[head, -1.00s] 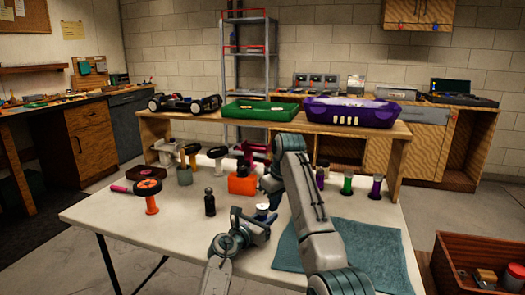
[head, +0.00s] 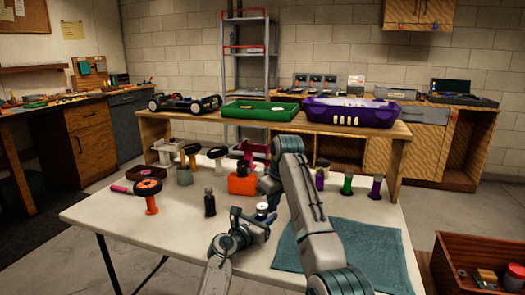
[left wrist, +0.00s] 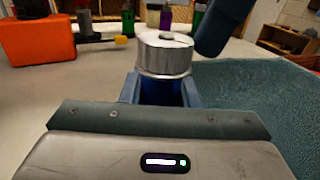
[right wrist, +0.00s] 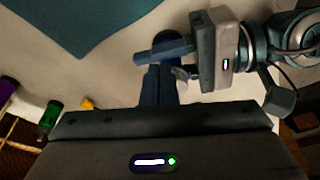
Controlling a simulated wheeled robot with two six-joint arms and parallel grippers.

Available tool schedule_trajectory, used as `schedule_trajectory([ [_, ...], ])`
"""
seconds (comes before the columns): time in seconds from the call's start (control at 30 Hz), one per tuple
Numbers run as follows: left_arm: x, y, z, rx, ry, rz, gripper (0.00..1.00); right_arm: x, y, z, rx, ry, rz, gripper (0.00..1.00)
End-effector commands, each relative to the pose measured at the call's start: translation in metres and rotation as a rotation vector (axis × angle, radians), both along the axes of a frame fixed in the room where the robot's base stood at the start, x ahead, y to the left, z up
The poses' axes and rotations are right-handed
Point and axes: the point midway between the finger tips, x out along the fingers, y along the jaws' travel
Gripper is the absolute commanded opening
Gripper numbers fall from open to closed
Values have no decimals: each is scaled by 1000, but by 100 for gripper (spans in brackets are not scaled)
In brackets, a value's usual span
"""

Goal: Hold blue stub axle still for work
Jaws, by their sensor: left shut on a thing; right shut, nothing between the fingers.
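The blue stub axle (left wrist: 163,92) stands upright in the left wrist view, a dark blue body under a silver round top. It also shows small and partly hidden in the head view (head: 262,209). My left gripper (head: 260,222) is shut on its body from the side, low over the white table; its fingers flank the body in the left wrist view. My right gripper (right wrist: 162,82) is shut and empty, its fingertips close to the axle (right wrist: 167,41) in the right wrist view. In the left wrist view it is a dark blue shape (left wrist: 222,25) beside the silver top; contact cannot be told.
A teal mat (head: 350,250) lies right of the axle. An orange block (head: 241,184), a dark bottle (head: 210,203) and an orange stub axle (head: 151,203) stand left and behind. Green (head: 347,186) and purple (head: 376,188) axles stand behind right. The table's front left is clear.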

Motion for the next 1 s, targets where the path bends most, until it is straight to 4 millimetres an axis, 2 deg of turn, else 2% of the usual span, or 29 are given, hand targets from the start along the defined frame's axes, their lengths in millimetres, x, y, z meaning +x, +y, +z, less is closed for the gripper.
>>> schedule_trajectory([
  [1.0,-1,-1,0,-1,1,-3,3,-15,17,0,3,-1,2,0],
])
